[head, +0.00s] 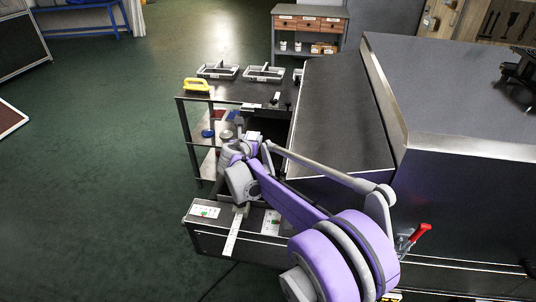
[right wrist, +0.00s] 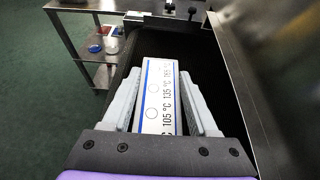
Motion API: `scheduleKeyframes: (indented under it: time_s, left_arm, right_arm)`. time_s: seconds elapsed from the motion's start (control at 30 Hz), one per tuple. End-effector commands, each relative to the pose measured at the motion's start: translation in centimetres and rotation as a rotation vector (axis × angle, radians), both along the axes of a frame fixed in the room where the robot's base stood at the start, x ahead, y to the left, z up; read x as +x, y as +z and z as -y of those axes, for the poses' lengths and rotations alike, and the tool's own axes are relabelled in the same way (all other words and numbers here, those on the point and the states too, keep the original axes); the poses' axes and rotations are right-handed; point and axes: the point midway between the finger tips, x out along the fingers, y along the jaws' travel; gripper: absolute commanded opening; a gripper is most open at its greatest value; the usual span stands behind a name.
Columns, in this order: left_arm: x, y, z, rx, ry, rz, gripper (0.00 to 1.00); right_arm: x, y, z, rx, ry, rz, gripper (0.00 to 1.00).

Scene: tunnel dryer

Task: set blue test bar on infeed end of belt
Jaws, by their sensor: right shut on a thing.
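The test bar (right wrist: 158,95) is a white bar with blue edges and printed temperature marks, seen in the right wrist view. My right gripper (right wrist: 162,80) is shut on it, with one grey finger along each side. The dark belt (right wrist: 222,115) shows below and around the bar; I cannot tell whether the bar touches it. In the head view my right gripper (head: 252,142) is at the belt's end, between the cart and the dryer, and mostly hides the bar. My left gripper is not in view.
The dryer housing (head: 455,90) stands close on the right. A metal cart (head: 222,94) with trays and a yellow-handled item (head: 196,85) stands behind left. A box with labels and green buttons (head: 204,212) is in front.

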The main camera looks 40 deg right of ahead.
Motion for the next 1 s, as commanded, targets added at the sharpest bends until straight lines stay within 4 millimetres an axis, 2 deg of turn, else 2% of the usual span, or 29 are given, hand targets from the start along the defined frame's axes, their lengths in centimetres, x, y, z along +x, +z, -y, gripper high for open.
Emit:
scheduleKeyframes:
  time_s: [0.13,0.4,0.6,0.8,1.0]
  left_arm:
    - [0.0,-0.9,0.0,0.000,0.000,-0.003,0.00]
    - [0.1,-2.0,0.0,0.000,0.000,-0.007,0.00]
    - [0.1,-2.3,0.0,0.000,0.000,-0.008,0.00]
    - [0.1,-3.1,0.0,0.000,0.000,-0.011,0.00]
    - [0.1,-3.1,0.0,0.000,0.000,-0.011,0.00]
  right_arm:
    - [-0.1,-0.4,1.2,-0.002,-0.024,0.001,0.00]
    - [-0.1,-5.1,1.3,-0.004,-0.025,0.000,0.00]
    - [-0.1,-6.5,1.3,-0.003,-0.025,0.001,0.00]
    - [-0.1,-9.4,1.3,-0.003,-0.025,0.001,0.00]
    - [-0.2,-9.6,1.2,-0.003,-0.025,0.001,0.00]
